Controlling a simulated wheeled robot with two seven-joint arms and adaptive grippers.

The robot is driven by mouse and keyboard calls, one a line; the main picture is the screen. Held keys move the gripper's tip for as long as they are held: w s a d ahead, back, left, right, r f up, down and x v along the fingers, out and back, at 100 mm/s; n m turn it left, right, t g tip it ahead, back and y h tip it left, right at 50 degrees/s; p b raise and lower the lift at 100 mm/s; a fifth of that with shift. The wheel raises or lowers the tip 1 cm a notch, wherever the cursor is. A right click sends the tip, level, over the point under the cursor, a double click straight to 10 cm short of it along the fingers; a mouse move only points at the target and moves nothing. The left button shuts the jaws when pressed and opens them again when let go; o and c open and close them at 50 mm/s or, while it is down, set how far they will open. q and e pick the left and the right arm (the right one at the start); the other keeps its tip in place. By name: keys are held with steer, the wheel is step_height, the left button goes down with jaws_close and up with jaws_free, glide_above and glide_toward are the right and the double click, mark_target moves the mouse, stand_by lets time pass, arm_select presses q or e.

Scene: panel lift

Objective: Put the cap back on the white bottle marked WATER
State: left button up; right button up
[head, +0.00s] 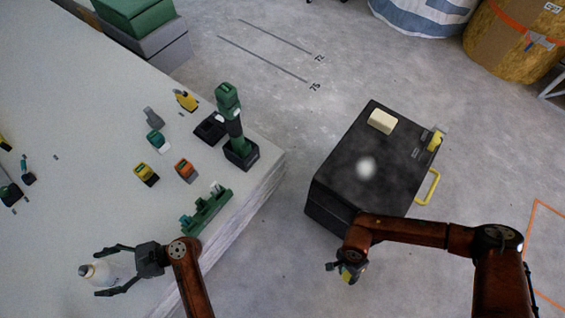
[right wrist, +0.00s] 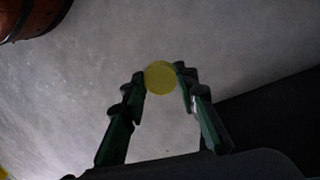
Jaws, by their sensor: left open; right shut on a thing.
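The white bottle (head: 118,266) is on the pale table at the lower left of the head view, with its narrow dark end to the left. No lettering can be read on it. My left gripper (head: 103,271) is open, with one finger on each side of the bottle; contact cannot be told. My right gripper (head: 342,270) is shut on a round yellow cap (right wrist: 160,77), held between the fingertips. The cap also shows small in the head view (head: 347,272). The right gripper is off the table, over the floor beside the black case.
The table (head: 70,130) holds a green and black power tool (head: 232,125), a green rack (head: 207,210) and several small coloured blocks near its right edge. A black case (head: 345,165) with a yellow handle stands right of the table. Grey floor lies between them.

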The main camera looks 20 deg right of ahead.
arm_select(q)
steer(key=shift+s+r, duration=0.1)
steer(key=shift+c, duration=0.6)
steer(key=shift+s+r, duration=0.1)
steer(key=c, duration=1.6)
